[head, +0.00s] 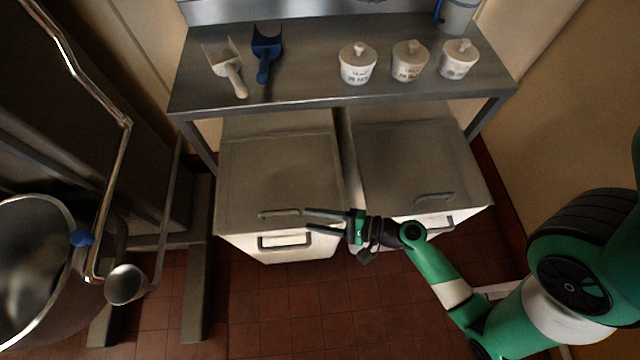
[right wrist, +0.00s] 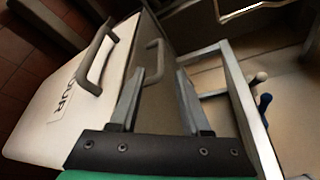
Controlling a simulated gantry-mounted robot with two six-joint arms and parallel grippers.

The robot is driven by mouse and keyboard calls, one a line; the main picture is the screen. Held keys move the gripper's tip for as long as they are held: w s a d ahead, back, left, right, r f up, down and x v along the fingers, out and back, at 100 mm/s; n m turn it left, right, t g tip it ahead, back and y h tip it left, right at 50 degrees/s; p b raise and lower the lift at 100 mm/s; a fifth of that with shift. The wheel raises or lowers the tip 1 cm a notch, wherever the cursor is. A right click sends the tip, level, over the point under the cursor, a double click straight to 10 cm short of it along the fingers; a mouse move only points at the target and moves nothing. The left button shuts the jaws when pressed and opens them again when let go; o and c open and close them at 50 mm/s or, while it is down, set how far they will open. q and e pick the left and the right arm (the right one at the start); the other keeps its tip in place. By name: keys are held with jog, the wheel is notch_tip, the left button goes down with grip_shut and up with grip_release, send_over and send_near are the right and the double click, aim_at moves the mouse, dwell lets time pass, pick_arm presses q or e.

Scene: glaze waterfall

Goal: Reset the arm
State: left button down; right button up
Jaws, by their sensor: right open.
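My right arm, green and white, comes in from the right in the head view. Its gripper (head: 308,220) is open and empty, with its fingers pointing left. It is in front of the left bin (head: 280,170), near that bin's front edge and handles. In the right wrist view the two fingers of the right gripper (right wrist: 158,95) are spread apart with nothing between them. Beyond them show the bin's white front (right wrist: 85,125) and its handles. I cannot tell whether the fingers touch the bin. My left gripper is not in view.
A steel table (head: 310,85) stands over the bins, with a white scoop (head: 232,78), a blue scoop (head: 265,55) and three white lidded pots (head: 357,65). The right bin (head: 415,165) is closed. A large metal kettle (head: 35,260) stands at left. The tiled floor (head: 280,310) in front is clear.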

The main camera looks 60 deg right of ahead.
jog(key=shift+s+r, duration=0.15)
jog(key=shift+s, duration=0.35)
